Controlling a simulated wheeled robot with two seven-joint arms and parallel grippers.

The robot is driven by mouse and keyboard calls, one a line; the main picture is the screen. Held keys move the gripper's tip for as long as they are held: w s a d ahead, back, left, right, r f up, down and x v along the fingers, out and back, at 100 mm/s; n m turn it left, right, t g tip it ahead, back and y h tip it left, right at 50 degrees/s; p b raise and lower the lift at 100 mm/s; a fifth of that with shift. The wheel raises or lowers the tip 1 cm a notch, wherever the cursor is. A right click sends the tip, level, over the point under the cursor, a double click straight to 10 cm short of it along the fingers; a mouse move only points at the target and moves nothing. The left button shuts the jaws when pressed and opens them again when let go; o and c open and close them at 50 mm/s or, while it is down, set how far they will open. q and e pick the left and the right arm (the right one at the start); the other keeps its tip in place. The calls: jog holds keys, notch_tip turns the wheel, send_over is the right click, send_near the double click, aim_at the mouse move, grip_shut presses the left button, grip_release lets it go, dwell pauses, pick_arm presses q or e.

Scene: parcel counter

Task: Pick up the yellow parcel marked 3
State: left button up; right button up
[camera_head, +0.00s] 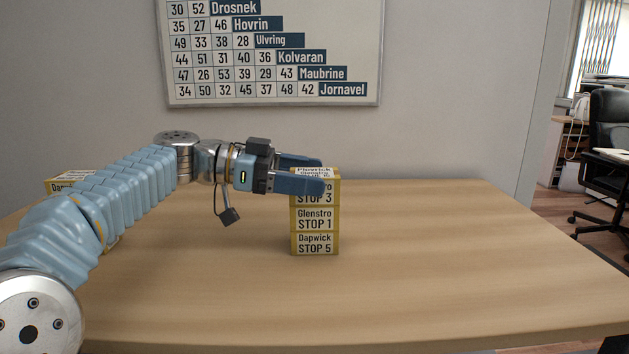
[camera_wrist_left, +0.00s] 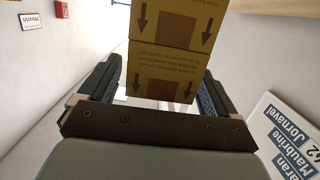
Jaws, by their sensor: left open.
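A stack of yellow parcels stands on the table. The parcel labelled STOP 3 (camera_head: 317,198) is at or near the top, its label partly covered by my near finger. Below it are the parcel labelled Glenstro STOP 1 (camera_head: 317,220) and the parcel labelled Dapwick STOP 5 (camera_head: 317,244). Text above the near finger is partly hidden; I cannot tell whether it is another parcel. My left gripper (camera_head: 322,174) is open at the upper stack, one finger on the near side and one behind. In the left wrist view, yellow parcels (camera_wrist_left: 168,62) show between the fingers. My right gripper is not visible.
Another yellow parcel (camera_head: 62,182) shows behind my left arm at the table's left. The wooden table (camera_head: 450,250) is clear right of the stack. A board of numbers and names (camera_head: 270,100) is on the wall. An office chair (camera_head: 608,130) stands beyond the table at right.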

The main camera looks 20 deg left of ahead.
pick_arm(q)
jog(key=shift+x, duration=0.8)
jog(key=c, duration=1.1)
jog(key=shift+c, duration=0.3)
